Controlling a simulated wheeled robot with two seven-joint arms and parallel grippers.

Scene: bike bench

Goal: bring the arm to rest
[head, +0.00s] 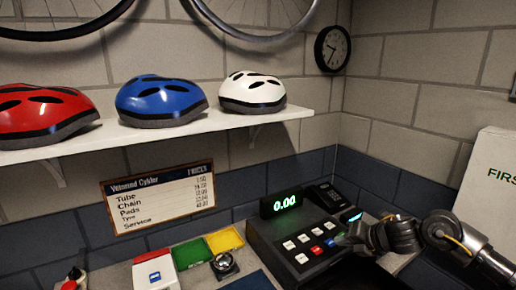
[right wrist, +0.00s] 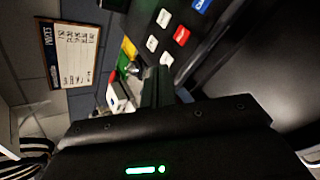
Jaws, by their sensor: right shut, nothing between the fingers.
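My right arm comes in from the right in the head view. Its gripper (head: 346,240) is at the right side of the black cash register (head: 283,246), over or close to its keys; I cannot tell whether it touches them. In the right wrist view the gripper's fingers (right wrist: 157,84) are together with nothing between them, and the register's white, red and blue keys (right wrist: 181,36) are just beyond. The register's display (head: 284,203) reads 0.00. My left gripper is not in view.
A card terminal (head: 350,215) stands behind the gripper. Yellow (head: 224,240) and green trays, a bell (head: 224,265) and a red-and-white box (head: 155,270) are left of the register. A first-aid box (head: 490,190) is at the right. Helmets (head: 160,100) sit on a shelf above.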

